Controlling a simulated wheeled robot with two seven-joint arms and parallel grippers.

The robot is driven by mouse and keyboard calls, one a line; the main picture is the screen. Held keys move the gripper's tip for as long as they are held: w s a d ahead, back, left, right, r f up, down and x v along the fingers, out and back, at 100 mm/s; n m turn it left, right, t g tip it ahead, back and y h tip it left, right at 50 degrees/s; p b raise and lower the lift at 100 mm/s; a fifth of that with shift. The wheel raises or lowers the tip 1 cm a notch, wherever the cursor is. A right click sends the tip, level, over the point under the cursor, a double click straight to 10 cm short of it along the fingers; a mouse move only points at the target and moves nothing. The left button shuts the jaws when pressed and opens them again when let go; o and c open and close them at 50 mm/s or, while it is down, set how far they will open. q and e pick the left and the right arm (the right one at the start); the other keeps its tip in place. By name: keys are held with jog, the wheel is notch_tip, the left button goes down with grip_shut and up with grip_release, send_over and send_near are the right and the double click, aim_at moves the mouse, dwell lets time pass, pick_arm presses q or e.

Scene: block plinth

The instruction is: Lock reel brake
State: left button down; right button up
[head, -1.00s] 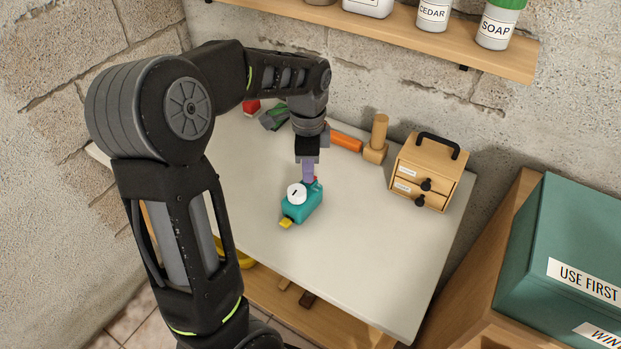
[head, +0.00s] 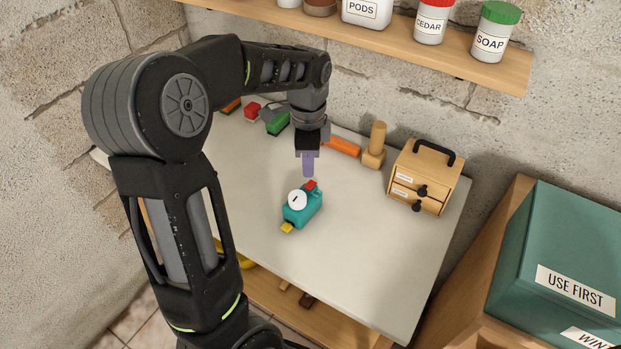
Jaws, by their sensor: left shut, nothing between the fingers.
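The reel (head: 301,210) is a small teal body on the white table, with a white round dial (head: 297,200) on its near left face. A yellow tab (head: 287,227) sticks out at its front end. A small red lever (head: 311,186) shows at its back top end. My left gripper (head: 308,172) has purple fingers, points down and is shut and empty. It is just behind and above the red lever, with a small gap showing between them. My right gripper is not in view.
On the table (head: 370,250) behind are a green item (head: 278,122), a red item (head: 252,111), an orange bar (head: 342,146), a wooden post (head: 376,146) and a small drawer chest (head: 424,176). The table's front is clear. A shelf (head: 400,40) with jars overhangs the back.

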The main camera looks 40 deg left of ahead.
pick_arm(q)
jog(key=shift+r+p, duration=0.75)
jog(key=shift+r, duration=0.5)
